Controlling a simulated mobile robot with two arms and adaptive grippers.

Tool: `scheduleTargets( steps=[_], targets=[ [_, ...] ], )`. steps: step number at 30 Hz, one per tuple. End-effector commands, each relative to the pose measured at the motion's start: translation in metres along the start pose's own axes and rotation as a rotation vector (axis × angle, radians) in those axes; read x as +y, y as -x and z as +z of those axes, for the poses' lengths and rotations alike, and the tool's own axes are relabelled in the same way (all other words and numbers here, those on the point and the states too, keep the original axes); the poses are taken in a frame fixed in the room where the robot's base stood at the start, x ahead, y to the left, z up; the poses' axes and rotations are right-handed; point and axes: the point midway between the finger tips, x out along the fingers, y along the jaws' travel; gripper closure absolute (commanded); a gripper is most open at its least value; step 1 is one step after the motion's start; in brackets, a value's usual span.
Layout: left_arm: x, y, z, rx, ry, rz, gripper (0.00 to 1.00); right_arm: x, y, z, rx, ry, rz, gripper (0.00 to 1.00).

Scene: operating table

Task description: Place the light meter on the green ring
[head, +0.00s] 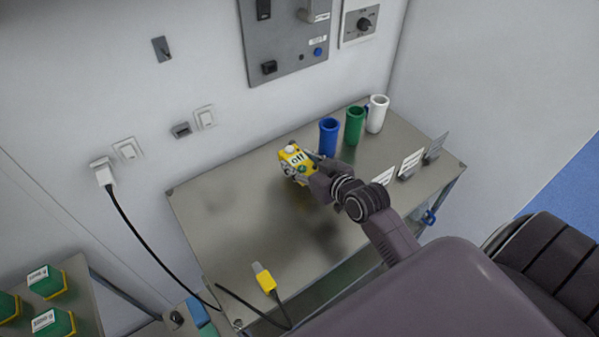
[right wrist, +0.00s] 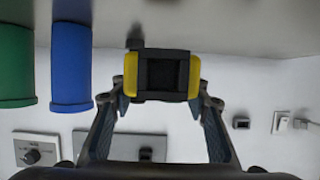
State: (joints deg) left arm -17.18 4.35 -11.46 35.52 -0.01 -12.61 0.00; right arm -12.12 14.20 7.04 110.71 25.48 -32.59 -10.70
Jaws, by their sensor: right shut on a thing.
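The light meter (head: 297,159) is a small yellow device with a white knob on top and a dark display-like patch. My right gripper (head: 304,167) is shut on it and holds it over the table, left of the tubes. In the right wrist view the meter (right wrist: 162,75) shows its dark face and yellow sides between the two fingers (right wrist: 162,88). No flat green ring shows; a green tube (head: 354,127) with an open round rim stands between a blue and a white one. The green tube (right wrist: 16,65) also shows in the right wrist view. My left gripper is out of view.
The blue tube (head: 328,138) is nearest the meter; the white tube (head: 377,114) stands at the back. Small signs (head: 411,164) stand along the right side. A yellow plug (head: 264,278) with a cable lies at the front. The metal table's (head: 225,205) left part is clear.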

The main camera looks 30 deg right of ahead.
Motion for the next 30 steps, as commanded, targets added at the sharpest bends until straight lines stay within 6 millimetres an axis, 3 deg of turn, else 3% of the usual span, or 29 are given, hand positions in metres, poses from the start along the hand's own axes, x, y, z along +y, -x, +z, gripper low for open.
scheduleTargets(
  steps=[12,23,24,28,30],
  targets=[
    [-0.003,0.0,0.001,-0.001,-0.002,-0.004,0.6,0.0,-0.017,0.041,0.002,0.0,0.0,0.92],
    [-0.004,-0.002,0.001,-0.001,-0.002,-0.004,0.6,0.0,-0.019,0.044,0.003,0.001,0.0,0.92],
    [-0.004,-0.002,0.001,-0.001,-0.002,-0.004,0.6,0.0,-0.019,0.046,0.001,0.001,0.0,0.56],
    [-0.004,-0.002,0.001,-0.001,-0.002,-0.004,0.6,0.0,-0.018,0.045,0.001,0.0,0.0,0.42],
    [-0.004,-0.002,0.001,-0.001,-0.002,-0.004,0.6,0.0,-0.018,0.045,0.001,0.0,0.0,0.4]
  ],
)
